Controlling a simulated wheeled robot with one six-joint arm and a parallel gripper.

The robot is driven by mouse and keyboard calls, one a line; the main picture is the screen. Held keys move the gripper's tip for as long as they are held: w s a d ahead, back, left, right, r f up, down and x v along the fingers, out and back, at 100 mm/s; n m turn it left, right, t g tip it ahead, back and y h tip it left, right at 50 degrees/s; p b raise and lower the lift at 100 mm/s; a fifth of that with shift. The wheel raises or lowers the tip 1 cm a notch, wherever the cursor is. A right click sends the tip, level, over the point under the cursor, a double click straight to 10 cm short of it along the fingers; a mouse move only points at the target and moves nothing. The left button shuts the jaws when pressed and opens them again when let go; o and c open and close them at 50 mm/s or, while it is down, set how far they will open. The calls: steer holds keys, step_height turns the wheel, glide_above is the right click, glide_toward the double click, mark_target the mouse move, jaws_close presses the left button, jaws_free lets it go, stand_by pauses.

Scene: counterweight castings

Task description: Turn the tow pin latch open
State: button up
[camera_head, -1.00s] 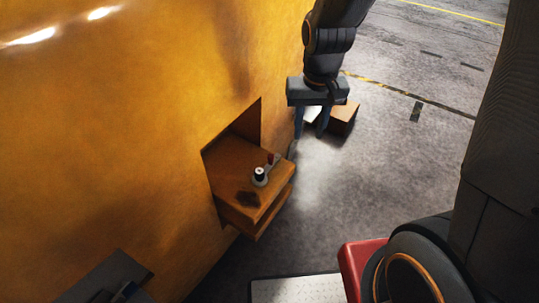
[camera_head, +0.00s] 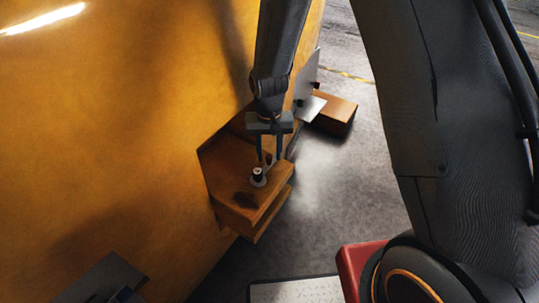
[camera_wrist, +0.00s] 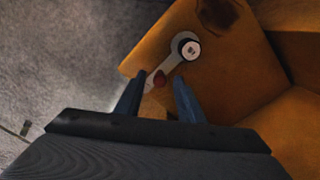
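The tow pin latch (camera_head: 258,177) sits on top of an orange bracket (camera_head: 228,183) that juts from the yellow casting. It has a round post with a white top and a grey lever arm with a red tip. In the wrist view the latch (camera_wrist: 181,50) lies ahead of my gripper, its lever pointing back toward the fingers. The lever's red tip (camera_wrist: 159,81) shows between the two fingertips. My gripper (camera_head: 269,157) is open above the lever end, fingers pointing down. I cannot tell whether either finger touches the lever.
The large yellow casting (camera_head: 120,130) fills the left, with a recess wall behind the bracket. A brown box (camera_head: 335,116) stands on the floor beyond. The grey floor (camera_head: 325,190) right of the bracket is clear.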

steer(key=shift+f, duration=0.95)
jaws_close()
